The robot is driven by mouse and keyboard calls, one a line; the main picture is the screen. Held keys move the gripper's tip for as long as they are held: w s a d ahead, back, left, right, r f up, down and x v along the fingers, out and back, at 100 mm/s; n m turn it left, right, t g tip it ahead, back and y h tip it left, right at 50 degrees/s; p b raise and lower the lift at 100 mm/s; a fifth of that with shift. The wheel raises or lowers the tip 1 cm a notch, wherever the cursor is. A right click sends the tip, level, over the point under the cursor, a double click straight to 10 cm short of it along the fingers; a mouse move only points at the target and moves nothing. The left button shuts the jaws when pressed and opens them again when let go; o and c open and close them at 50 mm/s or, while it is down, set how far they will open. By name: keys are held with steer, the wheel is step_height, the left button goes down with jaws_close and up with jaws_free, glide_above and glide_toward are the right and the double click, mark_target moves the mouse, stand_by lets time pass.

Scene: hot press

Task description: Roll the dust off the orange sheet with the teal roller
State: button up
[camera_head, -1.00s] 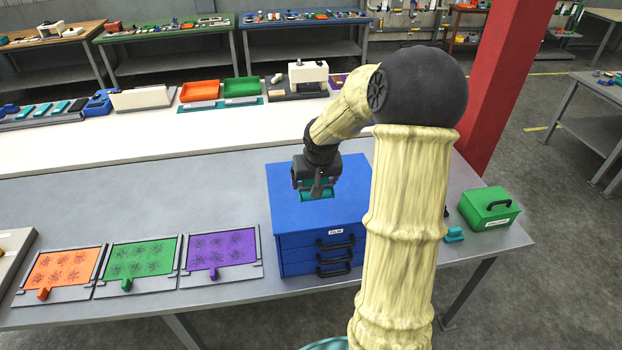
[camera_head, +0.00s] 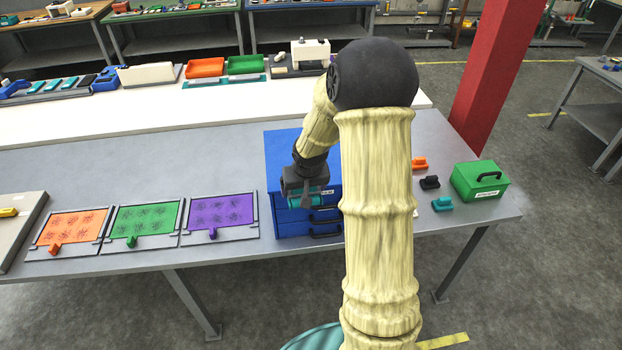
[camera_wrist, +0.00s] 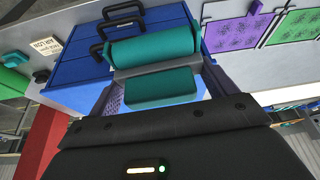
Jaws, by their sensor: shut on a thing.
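My gripper (camera_head: 308,201) is shut on the teal roller (camera_wrist: 153,47) and holds it in front of the blue drawer cabinet's upper part. In the wrist view the roller's teal cylinder and its teal grip (camera_wrist: 158,87) show between my fingers. In the head view my gripper and arm hide most of the roller. The orange sheet (camera_head: 66,227) lies flat in a grey frame at the left of the bench, with several dark dust patches on it and an orange tab at its front edge. The gripper is well to the right of this sheet, with the other two sheets between.
A green sheet (camera_head: 142,220) and a purple sheet (camera_head: 221,212), both dusty, lie in frames beside the orange one. The blue cabinet (camera_head: 284,147) stands right of them. A green box (camera_head: 480,180) and small orange, black and teal pieces sit further right.

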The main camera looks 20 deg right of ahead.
steer(key=s+a+f+n+b, duration=0.1)
steer(key=s+a+f+b, duration=0.1)
steer(key=a+f, duration=0.3)
steer(key=s+a+f+n+b, duration=0.1)
steer(key=a+f, duration=0.4)
steer(key=f, duration=0.8)
steer(key=shift+s+a+f+y+b, duration=0.2)
steer(key=shift+s+f+y+b, duration=0.15)
steer(key=shift+s+b, duration=0.6)
steer(key=shift+s, duration=0.15)
